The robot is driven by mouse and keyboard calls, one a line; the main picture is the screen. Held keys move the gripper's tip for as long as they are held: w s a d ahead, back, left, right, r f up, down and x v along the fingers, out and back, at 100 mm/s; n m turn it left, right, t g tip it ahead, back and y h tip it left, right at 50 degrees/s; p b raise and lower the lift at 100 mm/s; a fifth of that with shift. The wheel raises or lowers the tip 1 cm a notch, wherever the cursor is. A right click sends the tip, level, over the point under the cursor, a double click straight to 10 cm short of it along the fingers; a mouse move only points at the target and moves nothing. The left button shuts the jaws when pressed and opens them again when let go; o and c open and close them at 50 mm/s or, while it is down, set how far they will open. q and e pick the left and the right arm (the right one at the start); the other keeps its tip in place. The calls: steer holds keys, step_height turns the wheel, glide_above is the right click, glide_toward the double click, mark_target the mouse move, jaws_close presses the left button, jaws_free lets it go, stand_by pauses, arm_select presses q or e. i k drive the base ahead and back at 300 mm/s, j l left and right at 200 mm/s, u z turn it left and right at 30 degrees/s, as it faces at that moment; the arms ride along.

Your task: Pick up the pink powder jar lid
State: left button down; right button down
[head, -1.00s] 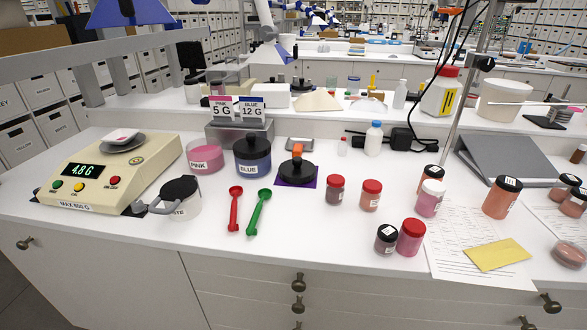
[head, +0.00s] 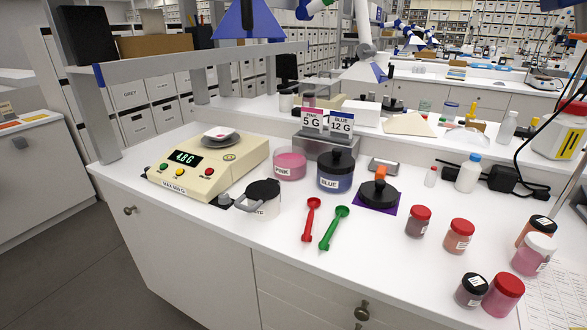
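The pink powder jar (head: 289,164) stands open behind the white-labelled jar, with pink powder visible inside and no lid on it. A loose black lid (head: 378,194) with an orange knob (head: 381,173) lies on a purple mat (head: 391,209), right of the blue jar. I take it for the pink jar's lid, though it bears no readable label. The blue jar (head: 336,170) has a black knobbed lid on.
A scale (head: 213,163) reading 4.8 G stands left. A black-topped jar (head: 263,198) with a grey handle stands before it. Red (head: 311,220) and green (head: 333,228) scoops lie left of the mat. Several small jars stand right. The front counter strip is mostly clear.

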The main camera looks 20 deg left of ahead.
mark_target(379, 193)
steer(key=i+j+z, duration=0.15)
steer(key=z, duration=0.2)
steer(key=i+j+z, duration=0.1)
steer(key=z, duration=0.2)
steer(key=i+j+z, duration=0.1)
steer(key=j+z, duration=0.25)
